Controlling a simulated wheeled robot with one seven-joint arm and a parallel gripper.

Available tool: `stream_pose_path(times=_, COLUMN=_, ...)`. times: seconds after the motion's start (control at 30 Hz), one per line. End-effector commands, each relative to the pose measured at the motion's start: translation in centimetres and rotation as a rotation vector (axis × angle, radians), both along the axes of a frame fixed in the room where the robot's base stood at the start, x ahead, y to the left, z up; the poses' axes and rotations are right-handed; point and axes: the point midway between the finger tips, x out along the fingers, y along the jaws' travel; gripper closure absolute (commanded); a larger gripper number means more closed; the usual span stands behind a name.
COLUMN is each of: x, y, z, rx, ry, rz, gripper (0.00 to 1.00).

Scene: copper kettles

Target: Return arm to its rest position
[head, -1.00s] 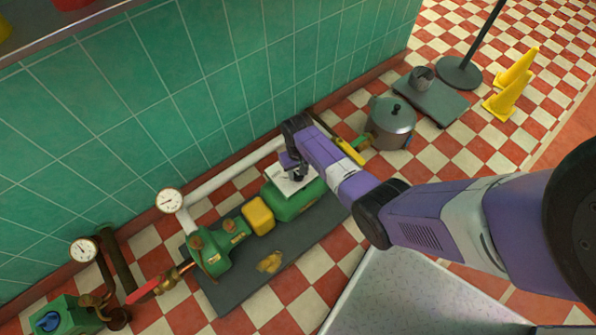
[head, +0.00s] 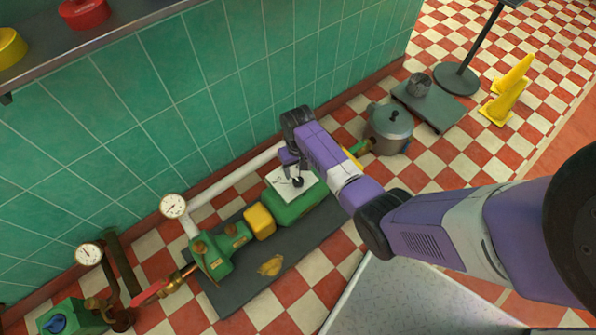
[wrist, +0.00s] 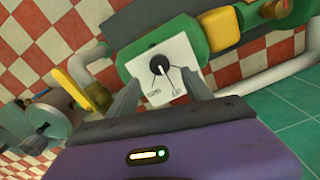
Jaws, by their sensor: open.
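My arm reaches from the right of the head view to a green pump motor by the tiled wall. My gripper (head: 292,172) is just above the white plate (head: 291,184) on the green motor (head: 305,203). In the wrist view my gripper (wrist: 166,92) is open, its two grey fingers apart on either side of the lower part of the white plate (wrist: 152,50). A black round knob (wrist: 160,65) with a white pointer sits on that plate between the fingers. Nothing is held. I cannot tell whether a fingertip touches the plate.
A green tiled wall (head: 200,90) stands close behind the gripper. A white pipe (head: 235,176), a yellow block (head: 259,221) and a gauge (head: 173,206) are near the motor. A shelf (head: 95,45) overhangs upper left.

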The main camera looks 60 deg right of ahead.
Motion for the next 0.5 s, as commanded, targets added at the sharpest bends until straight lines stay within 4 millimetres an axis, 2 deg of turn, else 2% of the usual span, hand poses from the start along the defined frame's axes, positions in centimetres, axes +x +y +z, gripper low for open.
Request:
stream_pose_path(times=0.13, x=-0.02, y=0.01, z=1.00, rx=0.000, ry=0.000, rz=0.000, gripper=0.41)
stream_pose_path(times=0.5, x=-0.02, y=-0.01, z=1.03, rx=-0.001, ry=0.001, rz=0.000, gripper=0.41)
